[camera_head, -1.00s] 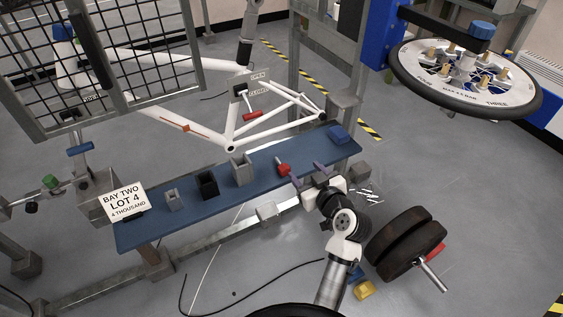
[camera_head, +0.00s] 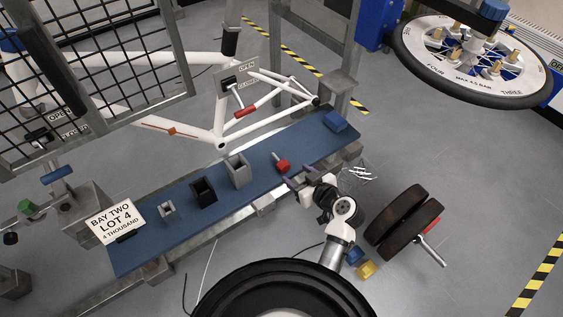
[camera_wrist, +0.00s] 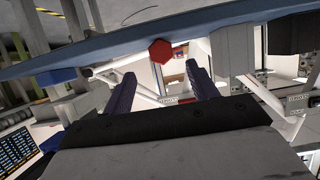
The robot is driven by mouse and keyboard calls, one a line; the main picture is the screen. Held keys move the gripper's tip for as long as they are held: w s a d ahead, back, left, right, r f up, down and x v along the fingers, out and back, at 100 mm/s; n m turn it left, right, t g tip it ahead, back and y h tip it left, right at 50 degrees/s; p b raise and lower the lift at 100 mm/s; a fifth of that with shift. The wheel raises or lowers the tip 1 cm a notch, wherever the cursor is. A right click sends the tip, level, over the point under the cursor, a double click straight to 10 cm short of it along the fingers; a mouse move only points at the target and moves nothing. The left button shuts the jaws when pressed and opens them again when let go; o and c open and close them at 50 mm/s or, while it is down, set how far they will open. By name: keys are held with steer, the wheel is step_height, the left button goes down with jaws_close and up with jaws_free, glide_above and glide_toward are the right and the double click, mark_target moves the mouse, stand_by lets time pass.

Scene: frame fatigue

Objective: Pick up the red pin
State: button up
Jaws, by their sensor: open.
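The red pin (camera_head: 283,166) lies on the blue bench top (camera_head: 255,186), its red head towards my gripper and its grey shank pointing away. My gripper (camera_head: 301,177) is at the bench's near edge, just short of the pin, with its two dark fingers apart and nothing between them. In the wrist view the pin's red hexagonal head (camera_wrist: 160,51) sits beyond the fingertips, roughly centred between the open fingers (camera_wrist: 162,75). The head hides most of the shank there.
Grey square holders (camera_head: 238,170) and a black one (camera_head: 203,191) stand left of the pin. A white bicycle frame (camera_head: 220,130) stands behind. Dark weight discs (camera_head: 403,222) are right of my arm.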

mark_target(286, 168)
steer(key=p+x, duration=0.2)
steer(key=x, duration=0.6)
steer(key=shift+s+a, duration=0.15)
steer(key=c, duration=1.1)
steer(key=shift+o, duration=0.2)
steer(key=shift+r, duration=0.1)
step_height(286, 168, up, 20)
steer(key=b, duration=0.1)
steer(key=shift+b, duration=0.35)
steer(key=shift+f, duration=0.2)
steer(key=shift+f+b, duration=5.55)
steer(key=shift+f, duration=1.75)
